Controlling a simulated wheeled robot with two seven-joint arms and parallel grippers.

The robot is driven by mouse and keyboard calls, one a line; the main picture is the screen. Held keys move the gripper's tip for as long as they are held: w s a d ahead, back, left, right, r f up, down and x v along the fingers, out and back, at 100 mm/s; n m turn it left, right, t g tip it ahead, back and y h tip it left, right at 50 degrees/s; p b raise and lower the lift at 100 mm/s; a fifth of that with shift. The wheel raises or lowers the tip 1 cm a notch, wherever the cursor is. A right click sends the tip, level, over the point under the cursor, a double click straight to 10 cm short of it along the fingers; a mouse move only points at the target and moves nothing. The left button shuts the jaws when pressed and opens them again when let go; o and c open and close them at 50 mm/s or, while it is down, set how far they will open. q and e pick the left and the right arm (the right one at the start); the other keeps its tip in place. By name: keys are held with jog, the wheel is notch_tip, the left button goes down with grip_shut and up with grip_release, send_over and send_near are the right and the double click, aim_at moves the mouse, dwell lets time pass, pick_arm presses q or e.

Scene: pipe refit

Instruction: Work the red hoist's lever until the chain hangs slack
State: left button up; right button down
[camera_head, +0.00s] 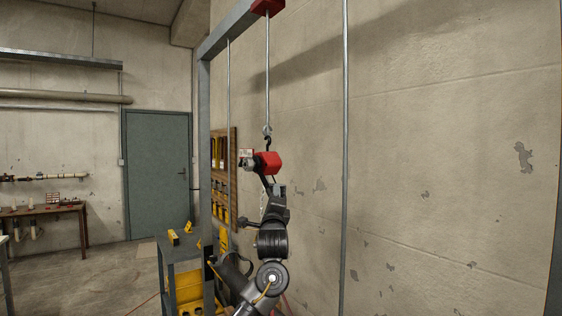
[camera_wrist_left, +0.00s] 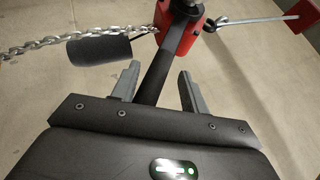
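The red hoist (camera_head: 268,162) hangs from a hook (camera_head: 267,134) under a long rod in the head view. In the left wrist view the red hoist (camera_wrist_left: 180,28) is at the top centre, with its dark lever (camera_wrist_left: 154,72) running down from it. My left gripper (camera_head: 278,189) is just below the hoist. In the left wrist view its fingers (camera_wrist_left: 158,88) are open, one on each side of the lever, with gaps visible. The metal chain (camera_wrist_left: 72,37) runs left from the hoist; its far end is out of view.
A grey steel frame post (camera_head: 204,140) stands left of the hoist, and a thin rod (camera_head: 345,150) hangs to its right. A black cylinder (camera_wrist_left: 98,51) lies beside the chain. A cart (camera_head: 180,248) with yellow items stands behind my arm. The right wall is bare.

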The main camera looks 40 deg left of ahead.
pick_arm(q)
jog(key=shift+d, duration=0.1)
jog(key=r+p, duration=0.1)
jog(key=d+r+p, duration=0.1)
jog(key=p, duration=0.1)
jog(key=r+n+g+p, duration=0.1)
jog(key=p, duration=0.1)
jog(key=shift+s+d+r, duration=0.15)
jog(key=shift+s+d, duration=0.05)
jog(key=shift+d, duration=0.05)
jog(key=shift+s+d+r+h+p, duration=0.15)
jog(key=shift+d+h+p, duration=0.15)
jog(key=shift+p, duration=0.3)
